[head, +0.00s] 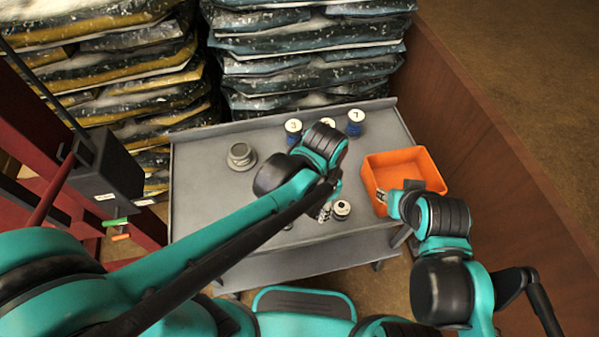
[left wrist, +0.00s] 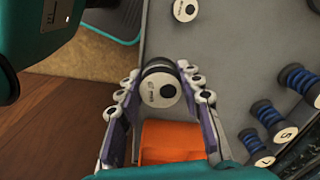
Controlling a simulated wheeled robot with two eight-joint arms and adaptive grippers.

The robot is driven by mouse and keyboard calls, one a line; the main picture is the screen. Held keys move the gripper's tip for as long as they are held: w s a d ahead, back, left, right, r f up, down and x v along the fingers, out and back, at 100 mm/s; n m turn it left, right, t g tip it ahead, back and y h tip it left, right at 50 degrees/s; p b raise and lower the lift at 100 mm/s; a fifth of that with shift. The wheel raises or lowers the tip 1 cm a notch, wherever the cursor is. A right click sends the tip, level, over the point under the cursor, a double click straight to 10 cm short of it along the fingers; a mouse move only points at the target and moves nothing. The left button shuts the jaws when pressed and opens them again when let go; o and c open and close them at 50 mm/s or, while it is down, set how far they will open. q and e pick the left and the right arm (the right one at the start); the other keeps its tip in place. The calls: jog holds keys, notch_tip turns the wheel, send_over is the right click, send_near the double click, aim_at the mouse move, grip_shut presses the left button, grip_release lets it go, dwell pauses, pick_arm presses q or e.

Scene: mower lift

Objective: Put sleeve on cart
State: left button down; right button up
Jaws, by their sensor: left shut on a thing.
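In the head view the sleeve (head: 342,208) shows beside my left gripper (head: 325,211), near the front edge of the grey cart (head: 205,190). I cannot tell whether it touches the cart top. A similar white-faced piece (left wrist: 185,9) lies on the cart at the top of the left wrist view.
The orange bin (head: 429,167) stands at the cart's right. Several blue numbered spools (head: 293,131) stand at the back, partly hidden by my left arm. A grey stepped disc (head: 241,156) is at the left. Stacked bags (head: 310,75) and a wooden wall (head: 480,120) border the cart.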

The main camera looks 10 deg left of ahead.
pick_arm(q)
jog(key=s+d+m, duration=0.2)
jog(key=s, duration=0.2)
jog(key=w+f+b, duration=0.1)
jog(key=w+f, duration=0.1)
jog(key=w, duration=0.1)
jog(key=w+a+f+b, duration=0.1)
jog(key=w+f+b, duration=0.1)
jog(key=w, duration=0.2)
jog(key=w+a+f+b, duration=0.1)
jog(key=w+f, duration=0.1)
jog(key=w, duration=0.2)
jog(key=shift+f+b, duration=0.35)
jog(key=shift+b, duration=0.05)
jog(key=shift+f+b, duration=0.95)
jog(key=shift+f, duration=1)
jog(key=shift+f, duration=0.1)
jog(key=c, duration=1)
grip_release()
